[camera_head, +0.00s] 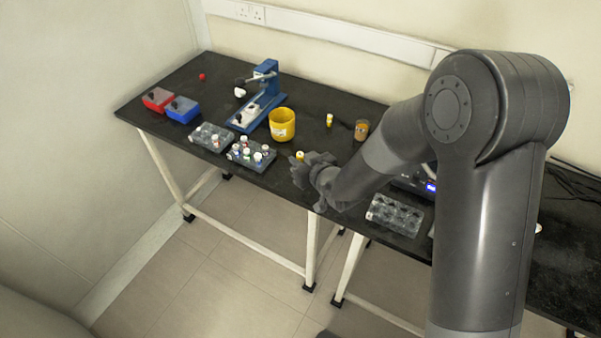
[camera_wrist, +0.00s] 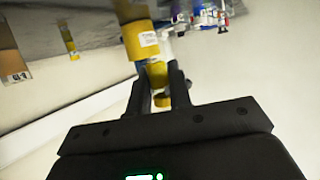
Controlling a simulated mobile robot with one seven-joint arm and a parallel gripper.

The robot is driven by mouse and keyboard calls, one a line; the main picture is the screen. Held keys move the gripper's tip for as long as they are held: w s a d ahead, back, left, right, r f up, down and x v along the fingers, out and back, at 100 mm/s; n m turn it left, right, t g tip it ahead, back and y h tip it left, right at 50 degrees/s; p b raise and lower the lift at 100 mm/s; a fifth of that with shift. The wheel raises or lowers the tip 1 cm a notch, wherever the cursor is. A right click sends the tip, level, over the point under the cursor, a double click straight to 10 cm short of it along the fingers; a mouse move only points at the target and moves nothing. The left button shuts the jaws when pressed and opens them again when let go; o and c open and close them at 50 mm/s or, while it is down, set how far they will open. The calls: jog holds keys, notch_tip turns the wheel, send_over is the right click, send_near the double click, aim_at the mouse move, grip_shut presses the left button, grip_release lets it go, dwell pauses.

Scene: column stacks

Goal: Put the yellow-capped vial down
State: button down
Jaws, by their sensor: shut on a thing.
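My gripper (camera_head: 303,161) is over the front part of the black bench, shut on a small yellow-capped vial (camera_head: 299,155). In the wrist view, the yellow of this vial (camera_wrist: 157,74) shows between the two dark fingers (camera_wrist: 162,88). The fingers hide much of its body, and I cannot tell how far it is above the bench. A second yellow-capped vial (camera_head: 329,120) stands upright farther back; a small yellow-topped vial also shows in the wrist view (camera_wrist: 69,41).
A yellow tub (camera_head: 282,128) and a rack with several vials (camera_head: 243,161) are left of my gripper. An amber jar (camera_head: 361,130) stands behind, an empty rack (camera_head: 378,214) to the right. A blue press (camera_head: 269,88) is farther left. Bare bench lies behind my gripper.

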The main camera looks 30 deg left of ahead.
aim_at(301, 154)
notch_tip(301, 154, up, 20)
jog(key=w+d+f+m+t+h, duration=0.2)
jog(key=w+d, duration=0.5)
jog(key=d, duration=0.4)
jog(key=w+d+f+m+t+h, duration=0.2)
jog(key=w+d+f+m+h, duration=0.2)
jog(key=w+d, duration=0.4)
jog(key=w+d+f+m+t+h, duration=0.2)
jog(key=w+d+f, duration=0.3)
jog(key=d, duration=1)
jog(key=shift+w+d+m+h, duration=0.1)
jog(key=shift+w+m+h, duration=0.2)
jog(key=shift+w, duration=0.6)
jog(key=shift+w+d+m+h, duration=0.1)
jog(key=shift+w+m, duration=0.3)
jog(key=shift+w, duration=0.45)
jog(key=d+m+h, duration=0.1)
jog(key=d, duration=0.2)
jog(key=w+d+f+h, duration=0.1)
jog(key=d, duration=0.3)
jog(key=d+m+h, duration=0.1)
jog(key=d, duration=0.3)
jog(key=shift+w+d+f+m+t, duration=0.15)
jog(key=shift+w+f+m+t, duration=0.15)
jog(key=shift+f+t, duration=0.1)
